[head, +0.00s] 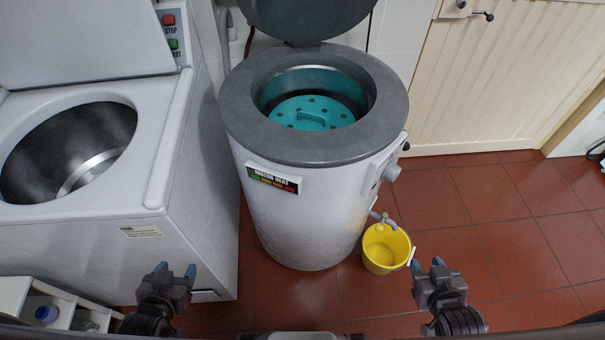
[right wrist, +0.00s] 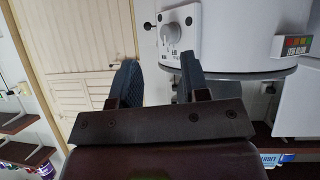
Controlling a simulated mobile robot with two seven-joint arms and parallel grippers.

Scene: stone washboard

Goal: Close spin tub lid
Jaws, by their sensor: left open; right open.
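The spin tub (head: 300,210) is a white cylinder with a dark grey top ring, standing in the middle of the head view. Its round grey lid (head: 305,18) stands raised at the back of the ring, its top cut off by the picture edge. A teal perforated disc (head: 312,112) with a handle lies inside the opening. My left gripper (head: 175,270) is open and empty, low in front of the tub to the left. My right gripper (head: 427,268) is open and empty, low to the right. In the right wrist view the tub's side (right wrist: 235,35) shows beyond the fingers.
A white washing machine (head: 190,220) with an open round drum stands close at the left. A yellow bucket (head: 385,248) sits on the floor under the tub's spout. A control knob (head: 391,172) sticks out at the tub's right. Red tiled floor (head: 490,235) is free at the right.

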